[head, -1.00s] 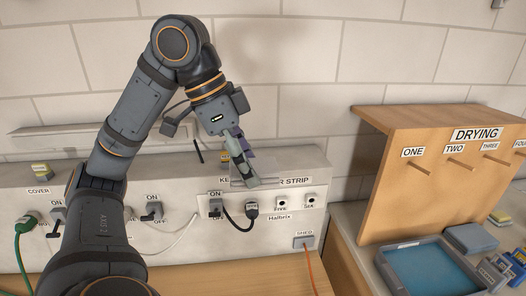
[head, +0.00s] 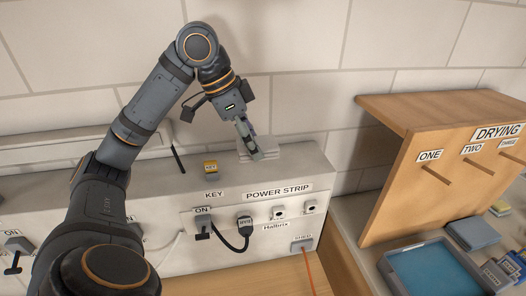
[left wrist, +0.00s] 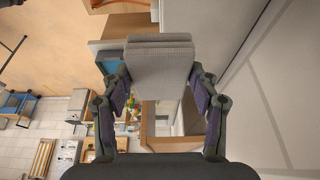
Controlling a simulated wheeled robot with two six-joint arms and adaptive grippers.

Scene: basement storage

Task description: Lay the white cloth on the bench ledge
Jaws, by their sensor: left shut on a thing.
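The white cloth (head: 288,153) is a folded, light grey-white flat stack. It is at the back of the pale bench ledge (head: 340,196), above the POWER STRIP label. I cannot tell whether it touches the ledge top or hangs just over it. My left gripper (head: 249,142) is shut on the cloth from its left side. In the left wrist view the folded cloth (left wrist: 158,65) sits between the two fingers of the left gripper (left wrist: 158,92), its layered edge facing away. My right gripper is not in view.
A black stick (head: 178,160) stands further left. Switches and plugs line the ledge's front. The wooden drying rack (head: 400,180) and a blue tray (head: 432,272) are at right. The wall is close behind.

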